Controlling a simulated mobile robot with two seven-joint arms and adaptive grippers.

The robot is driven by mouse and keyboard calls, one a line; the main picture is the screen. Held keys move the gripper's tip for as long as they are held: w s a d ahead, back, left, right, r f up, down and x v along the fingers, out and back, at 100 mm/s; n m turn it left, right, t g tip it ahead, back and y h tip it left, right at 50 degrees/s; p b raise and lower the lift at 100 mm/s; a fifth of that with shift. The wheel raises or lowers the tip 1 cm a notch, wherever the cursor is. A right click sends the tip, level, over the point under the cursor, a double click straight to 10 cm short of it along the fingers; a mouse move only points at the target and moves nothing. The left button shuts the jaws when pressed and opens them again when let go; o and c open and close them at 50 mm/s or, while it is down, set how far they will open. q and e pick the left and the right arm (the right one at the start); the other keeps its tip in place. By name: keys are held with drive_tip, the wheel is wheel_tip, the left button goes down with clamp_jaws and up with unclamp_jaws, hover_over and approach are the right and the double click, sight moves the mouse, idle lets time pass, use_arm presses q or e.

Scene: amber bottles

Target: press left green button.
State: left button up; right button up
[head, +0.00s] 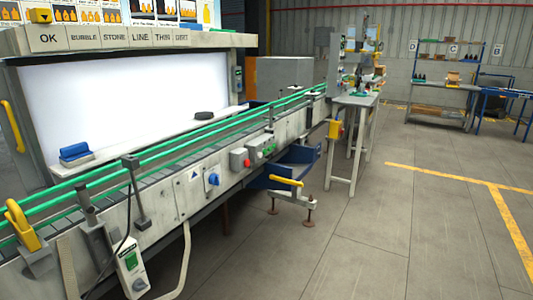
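A small control panel sits on the front side of the conveyor, at the middle of the head view. It carries small green buttons (268,150), which lie close together and are too small to separate clearly. A grey box with a red button (246,162) is just left of them. Neither of my grippers is in view, so nothing of mine is seen touching the buttons.
The conveyor (150,195) with green rails runs from the lower left to the back. A blue knob (213,179) is on its side. A blue bin (290,165) with a yellow handle juts out below the panel. Open grey floor (370,235) lies to the right.

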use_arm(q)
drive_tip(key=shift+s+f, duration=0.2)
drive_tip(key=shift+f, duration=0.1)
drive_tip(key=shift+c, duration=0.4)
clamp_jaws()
